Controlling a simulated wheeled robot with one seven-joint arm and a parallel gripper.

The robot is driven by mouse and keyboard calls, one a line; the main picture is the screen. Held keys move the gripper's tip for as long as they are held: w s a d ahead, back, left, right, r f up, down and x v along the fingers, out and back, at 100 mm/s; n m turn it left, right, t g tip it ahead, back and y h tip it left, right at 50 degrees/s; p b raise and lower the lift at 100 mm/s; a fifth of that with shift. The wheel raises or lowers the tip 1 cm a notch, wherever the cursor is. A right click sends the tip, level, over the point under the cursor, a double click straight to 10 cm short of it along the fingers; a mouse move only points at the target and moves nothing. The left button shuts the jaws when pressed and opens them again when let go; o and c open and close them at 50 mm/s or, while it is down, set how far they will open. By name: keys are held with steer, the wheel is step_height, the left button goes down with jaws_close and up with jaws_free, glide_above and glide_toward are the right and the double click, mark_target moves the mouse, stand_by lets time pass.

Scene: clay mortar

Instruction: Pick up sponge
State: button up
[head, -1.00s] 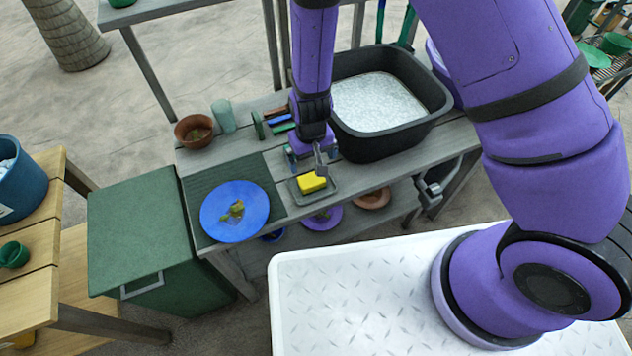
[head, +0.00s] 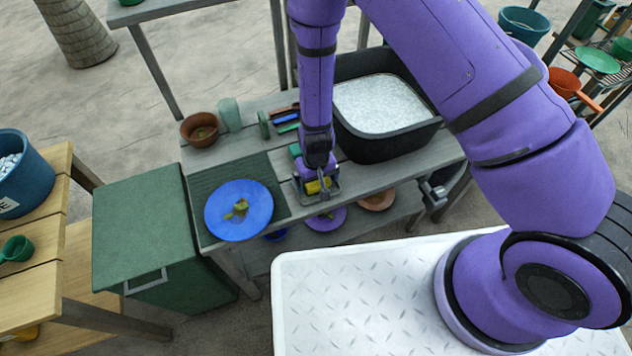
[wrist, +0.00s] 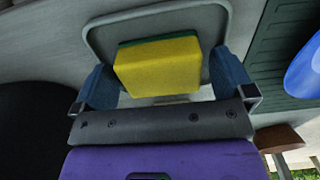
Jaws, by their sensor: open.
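The yellow sponge (wrist: 157,68) with a green layer lies on a small grey tray (wrist: 205,17) on the wooden bench. In the head view the sponge (head: 318,187) is partly covered by my gripper (head: 317,188). In the wrist view my gripper (wrist: 165,88) is open, with one blue fingertip on each side of the sponge and a gap visible on both sides. The fingers look close above the tray; I cannot tell whether they touch it.
A blue plate (head: 260,212) with food scraps stands left of the tray. A black basin (head: 372,148) with pale filling is close on the right. A brown bowl (head: 199,129), a green cup (head: 230,114) and several coloured tools (head: 286,119) are behind.

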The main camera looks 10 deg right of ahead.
steer(key=shift+f, duration=0.15)
steer(key=c, duration=0.9)
steer(key=shift+r, duration=0.2)
